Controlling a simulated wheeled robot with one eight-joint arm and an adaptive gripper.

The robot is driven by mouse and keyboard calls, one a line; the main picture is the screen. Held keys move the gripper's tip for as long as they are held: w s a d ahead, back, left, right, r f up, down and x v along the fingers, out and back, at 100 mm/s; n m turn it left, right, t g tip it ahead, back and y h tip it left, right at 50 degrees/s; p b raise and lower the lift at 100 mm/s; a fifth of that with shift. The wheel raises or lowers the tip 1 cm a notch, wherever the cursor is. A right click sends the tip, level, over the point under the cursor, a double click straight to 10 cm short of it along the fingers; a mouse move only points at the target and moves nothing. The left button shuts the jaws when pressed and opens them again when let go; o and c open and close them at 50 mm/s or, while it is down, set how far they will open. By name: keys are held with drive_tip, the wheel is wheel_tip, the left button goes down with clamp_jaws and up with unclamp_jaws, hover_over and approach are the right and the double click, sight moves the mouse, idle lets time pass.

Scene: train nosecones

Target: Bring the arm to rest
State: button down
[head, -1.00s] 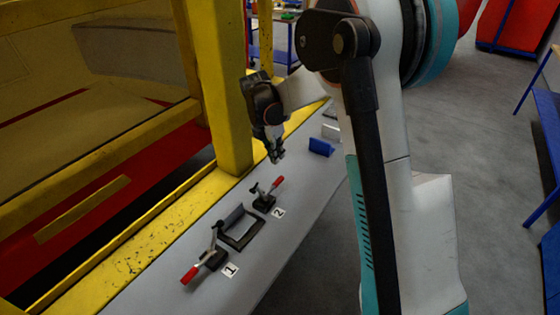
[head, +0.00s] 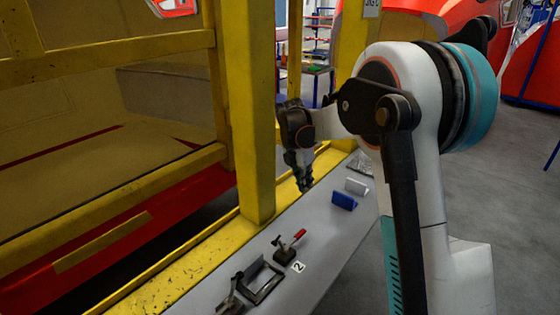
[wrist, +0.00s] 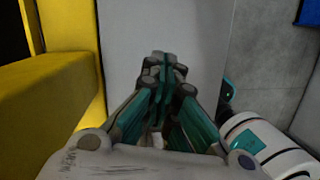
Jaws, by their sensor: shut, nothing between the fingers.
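My gripper (head: 306,187) hangs at the end of my folded arm in the head view, pointing down above the grey table top (head: 318,225). It stands close to the yellow post and is empty. In the wrist view my gripper (wrist: 162,62) has its fingers together over the bare grey table surface (wrist: 205,30). My white arm with its dark joints and teal band fills the right of the head view.
A yellow post (head: 250,120) and rail run along the table's left side. A clamp with a red handle (head: 288,247), a dark frame (head: 262,284) and a "2" label stand at the near end. A blue block (head: 344,201) and a white block (head: 355,186) lie beyond. Grey floor is open at right.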

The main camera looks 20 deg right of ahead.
drive_tip(key=s+a+r+m+t+y+b, duration=0.1)
drive_tip(key=s+a+r+m+t, duration=0.1)
drive_tip(key=s+r+m, duration=0.45)
drive_tip(key=s+a+r+m+t+b, duration=0.2)
drive_tip(key=s+m, duration=0.2)
drive_tip(key=s, duration=0.6)
drive_tip(key=s+a+f+m+t+b, duration=0.1)
drive_tip(key=s+f+m, duration=0.1)
drive_tip(key=s+m, duration=0.4)
drive_tip(key=s+a+f+m+t+y+b, duration=0.1)
drive_tip(key=s+a+f+m+t, duration=0.1)
drive_tip(key=s+m, duration=0.4)
drive_tip(key=s+f, duration=0.1)
drive_tip(key=s, duration=0.4)
drive_tip(key=shift+a+f+y, duration=0.15)
drive_tip(key=shift+a+y, duration=0.15)
